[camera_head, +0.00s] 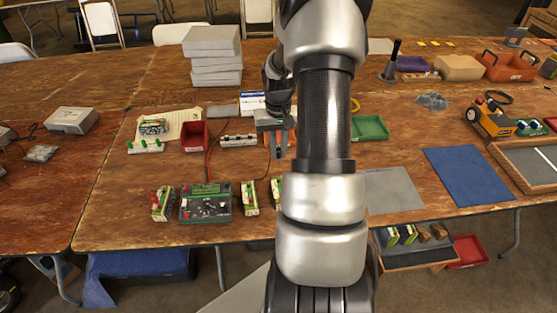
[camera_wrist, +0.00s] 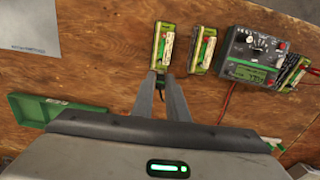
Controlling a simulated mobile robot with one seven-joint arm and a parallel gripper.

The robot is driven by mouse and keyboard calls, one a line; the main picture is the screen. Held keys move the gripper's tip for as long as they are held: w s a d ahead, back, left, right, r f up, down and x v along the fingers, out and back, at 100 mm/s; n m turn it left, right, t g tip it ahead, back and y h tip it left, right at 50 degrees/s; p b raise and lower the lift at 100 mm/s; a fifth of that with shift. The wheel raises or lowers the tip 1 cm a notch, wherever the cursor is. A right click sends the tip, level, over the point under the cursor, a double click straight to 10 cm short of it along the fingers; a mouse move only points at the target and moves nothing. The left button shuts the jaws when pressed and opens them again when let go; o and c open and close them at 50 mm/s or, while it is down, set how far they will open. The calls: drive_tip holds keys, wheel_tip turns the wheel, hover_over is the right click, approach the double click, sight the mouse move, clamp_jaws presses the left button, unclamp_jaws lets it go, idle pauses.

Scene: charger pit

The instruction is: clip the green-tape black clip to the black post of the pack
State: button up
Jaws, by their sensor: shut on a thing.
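My gripper (camera_head: 279,150) is above the table, behind the row of packs in the head view. It is shut on a small dark piece, apparently the green-tape black clip (camera_head: 281,150), mostly hidden between the fingers. A thin dark lead hangs near it. In the wrist view my gripper's fingertips (camera_wrist: 161,73) lie close together, in line with the near end of a green-yellow pack (camera_wrist: 163,45). That pack is half hidden by my arm in the head view (camera_head: 276,190). Its posts are too small to tell apart. I cannot tell whether the clip touches it.
A second pack (camera_head: 250,197) stands between that pack and the black-and-green charger (camera_head: 206,203); another pack (camera_head: 161,203) is left of the charger. Red leads run behind the charger. A red tray (camera_head: 196,136), a green tray (camera_head: 369,128) and a grey mat (camera_head: 393,190) lie around.

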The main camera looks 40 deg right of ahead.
drive_tip(key=shift+r, duration=0.45)
drive_tip(key=w+a+f, duration=0.1)
drive_tip(key=w+a, duration=0.5)
drive_tip(key=a, duration=0.5)
drive_tip(key=w+a+b, duration=0.1)
drive_tip(key=w+a, duration=0.6)
drive_tip(key=a, duration=0.4)
drive_tip(key=w+a+f+b, duration=0.1)
drive_tip(key=w+a, duration=0.6)
drive_tip(key=a, duration=0.4)
drive_tip(key=shift+a+f, duration=0.3)
drive_tip(key=shift+a, duration=0.05)
drive_tip(key=shift+s+f+b, duration=0.1)
drive_tip(key=shift+b, duration=0.25)
drive_tip(key=shift+f+b, duration=2.05)
drive_tip(key=shift+f, duration=1.4)
drive_tip(key=shift+f+b, duration=0.2)
drive_tip(key=shift+b, duration=0.1)
